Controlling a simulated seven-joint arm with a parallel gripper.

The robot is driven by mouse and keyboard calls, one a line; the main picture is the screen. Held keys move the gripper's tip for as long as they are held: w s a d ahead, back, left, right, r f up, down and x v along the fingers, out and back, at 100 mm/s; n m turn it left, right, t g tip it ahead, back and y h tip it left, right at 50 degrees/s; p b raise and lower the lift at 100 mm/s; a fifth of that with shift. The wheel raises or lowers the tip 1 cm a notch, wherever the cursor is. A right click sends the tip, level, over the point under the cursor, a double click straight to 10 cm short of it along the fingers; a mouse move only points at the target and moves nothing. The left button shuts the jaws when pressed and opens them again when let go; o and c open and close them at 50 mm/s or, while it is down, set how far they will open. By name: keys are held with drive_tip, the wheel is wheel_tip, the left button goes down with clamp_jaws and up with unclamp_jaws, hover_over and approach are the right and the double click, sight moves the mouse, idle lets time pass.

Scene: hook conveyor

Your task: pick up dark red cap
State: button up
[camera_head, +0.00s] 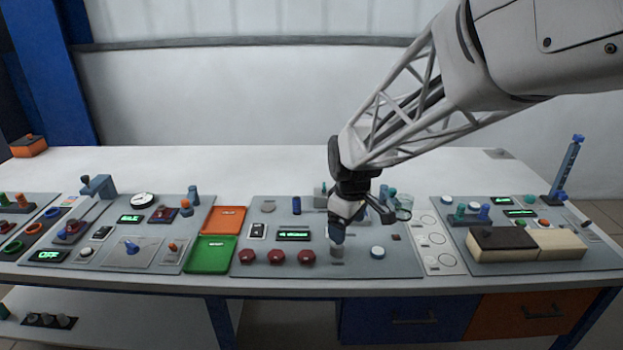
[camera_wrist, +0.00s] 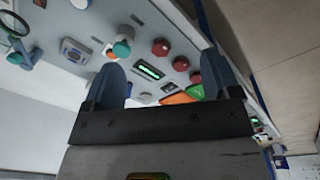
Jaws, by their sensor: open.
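Three dark red caps sit in a row on the front part of the middle grey panel: a left cap (camera_head: 247,257), a middle cap (camera_head: 276,257) and a right cap (camera_head: 306,257). In the wrist view they show as a near cap (camera_wrist: 160,47), a middle cap (camera_wrist: 181,64) and a far cap (camera_wrist: 196,78). My gripper (camera_head: 338,232) is above the same panel, to the right of the caps and apart from them. In the wrist view its two blue fingers (camera_wrist: 160,77) are spread with nothing held between them.
A lit display (camera_head: 293,234) lies behind the caps. Green (camera_head: 209,255) and orange (camera_head: 224,220) trays are at the left. A dark-and-cream block (camera_head: 525,245) lies on the right panel.

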sight(305, 255)
drive_tip(key=w+a+f+n, duration=0.2)
drive_tip(key=w+a+f, duration=0.1)
drive_tip(key=w+f, duration=0.1)
drive_tip(key=w+a+f+n, duration=0.2)
drive_tip(key=w+a+f, duration=0.1)
drive_tip(key=a+f, duration=0.1)
drive_tip(key=w+a+f+n+g, duration=0.1)
drive_tip(key=w+a+f+n, duration=0.1)
drive_tip(key=w+a+f, duration=0.1)
drive_tip(key=shift+w+a+f, duration=0.15)
drive_tip(key=shift+w+f, duration=0.65)
drive_tip(key=shift+f, duration=0.15)
drive_tip(key=shift+f, duration=1.3)
drive_tip(key=shift+f, duration=2.6)
drive_tip(key=c, duration=1.2)
